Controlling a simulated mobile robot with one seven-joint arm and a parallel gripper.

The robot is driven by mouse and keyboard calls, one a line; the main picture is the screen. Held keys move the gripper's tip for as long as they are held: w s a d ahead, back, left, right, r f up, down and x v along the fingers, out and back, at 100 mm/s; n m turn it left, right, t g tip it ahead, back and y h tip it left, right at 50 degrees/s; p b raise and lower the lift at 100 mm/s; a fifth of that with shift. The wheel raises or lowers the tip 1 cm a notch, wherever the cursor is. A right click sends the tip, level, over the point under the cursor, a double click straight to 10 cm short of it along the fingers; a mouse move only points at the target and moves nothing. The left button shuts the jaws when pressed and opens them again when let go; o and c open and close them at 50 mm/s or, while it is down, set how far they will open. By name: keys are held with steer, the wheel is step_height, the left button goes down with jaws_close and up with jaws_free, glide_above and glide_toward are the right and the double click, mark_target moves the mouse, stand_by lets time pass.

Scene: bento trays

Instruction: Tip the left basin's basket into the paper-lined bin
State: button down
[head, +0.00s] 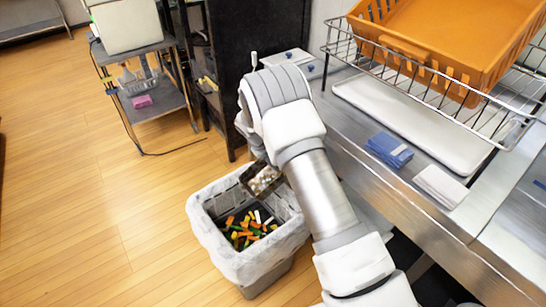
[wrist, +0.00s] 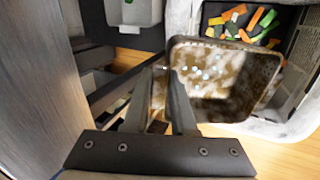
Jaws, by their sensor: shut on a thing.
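My gripper (wrist: 161,80) is shut on the rim of a small dark basket (wrist: 232,110). Pale and brownish bits show inside the basket. In the head view the basket (head: 249,186) hangs over the far right side of the paper-lined bin (head: 213,247), below my wrist; its exact tilt is hard to tell. The bin's white liner folds over its rim, and orange, green and yellow scraps lie inside. The bin also shows in the wrist view (wrist: 300,118) at the upper right, partly hidden behind the basket. My arm hides the gripper in the head view.
A steel counter (head: 400,200) on the right holds blue cloths (head: 389,150), white cloths (head: 441,186) and a wire rack (head: 340,45) with an orange crate (head: 440,45). A dark cabinet (head: 235,60) and a cart (head: 160,100) stand behind. Floor left of the bin is clear.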

steer(key=f, duration=0.1)
steer(key=g+y, duration=0.1)
steer(key=d+f+y, duration=0.1)
steer(key=shift+w+f+g, duration=0.25)
steer(key=shift+f+g, duration=0.05)
steer(key=shift+f, duration=0.05)
steer(key=shift+w+d+f+g+y+b, duration=0.1)
steer(key=shift+f+g+y+b, duration=0.2)
steer(key=shift+f+y, duration=0.25)
steer(key=shift+w+d+f+g+y+b, duration=0.15)
steer(key=shift+f+g+y, duration=0.15)
steer(key=shift+y, duration=0.35)
